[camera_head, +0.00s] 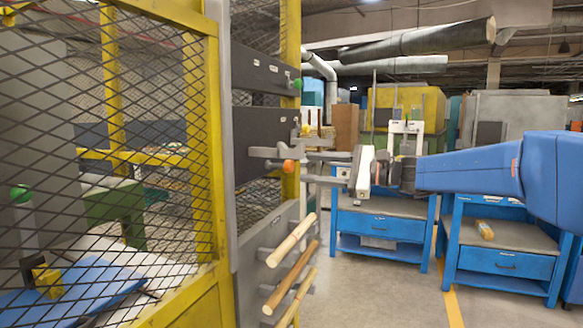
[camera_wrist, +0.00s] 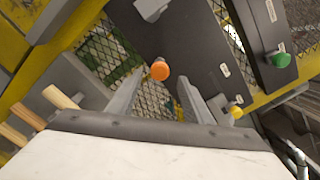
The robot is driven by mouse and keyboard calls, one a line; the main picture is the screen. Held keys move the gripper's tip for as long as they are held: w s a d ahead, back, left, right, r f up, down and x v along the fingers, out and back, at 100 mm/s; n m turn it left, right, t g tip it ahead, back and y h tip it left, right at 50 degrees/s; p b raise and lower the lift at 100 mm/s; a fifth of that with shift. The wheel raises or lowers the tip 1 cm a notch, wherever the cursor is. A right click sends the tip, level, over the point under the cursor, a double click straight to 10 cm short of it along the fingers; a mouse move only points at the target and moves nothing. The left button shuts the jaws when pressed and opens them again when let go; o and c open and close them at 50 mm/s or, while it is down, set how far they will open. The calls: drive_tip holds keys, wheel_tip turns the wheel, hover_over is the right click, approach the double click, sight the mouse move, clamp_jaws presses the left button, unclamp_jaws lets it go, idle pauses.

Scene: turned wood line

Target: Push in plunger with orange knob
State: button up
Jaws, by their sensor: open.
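The orange knob (camera_head: 289,165) is the round end of a plunger on the grey panel column beside the yellow mesh frame. In the wrist view the orange knob (camera_wrist: 160,70) appears between and slightly beyond my fingertips. My gripper (camera_head: 308,168) is open and empty, reaching in from the right with its fingers pointing at the panel. In the wrist view my gripper (camera_wrist: 159,84) has its two grey fingers apart, one on each side of the knob's line. I cannot tell whether anything touches the knob. The plunger's shaft is mostly hidden.
A green knob (camera_head: 297,84) is higher on the panel. A yellow knob (camera_wrist: 235,112) shows near the right finger. Several wooden rods (camera_head: 291,240) stick out below. A yellow mesh fence (camera_head: 216,130) stands left. Blue workbenches (camera_head: 380,222) are behind; open floor lies in front.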

sight(293, 166)
drive_tip(key=x, duration=0.6)
drive_tip(key=shift+w+a, duration=0.1)
drive_tip(key=shift+a, duration=0.3)
